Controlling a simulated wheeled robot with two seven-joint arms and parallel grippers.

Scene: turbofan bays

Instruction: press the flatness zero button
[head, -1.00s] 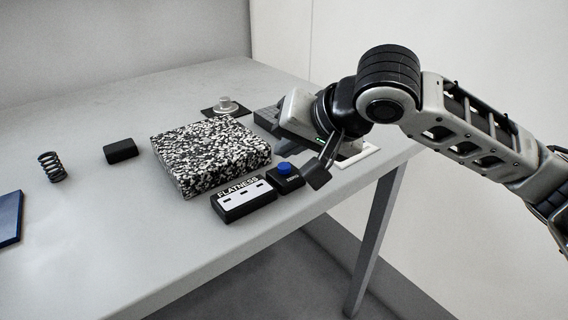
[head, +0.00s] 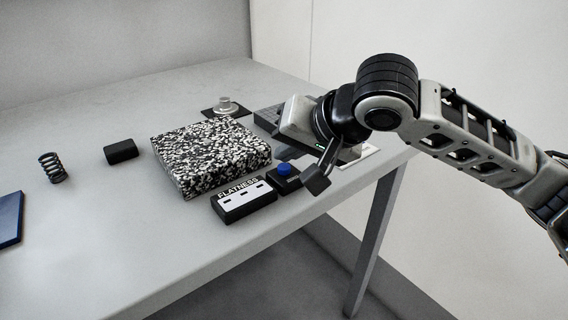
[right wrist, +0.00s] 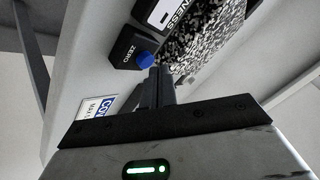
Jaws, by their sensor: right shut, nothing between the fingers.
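The zero button is a blue cap (head: 285,169) on a small black box (head: 287,183) near the table's front edge. It stands just right of the black flatness box (head: 246,203), which has a white label. My right gripper (head: 316,184) is just right of the button, apart from it in the head view. In the right wrist view the blue cap (right wrist: 145,59) lies just beyond the shut fingertips (right wrist: 161,72), beside the word ZERO. I cannot tell whether they touch. The right gripper is shut and empty. My left gripper is not in view.
A speckled black and white block (head: 211,155) lies behind the flatness box. A black spring (head: 52,168), a small black block (head: 121,151) and a blue item (head: 10,219) are to the left. A light knob on a dark pad (head: 226,105) is behind. The table's front-left area is clear.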

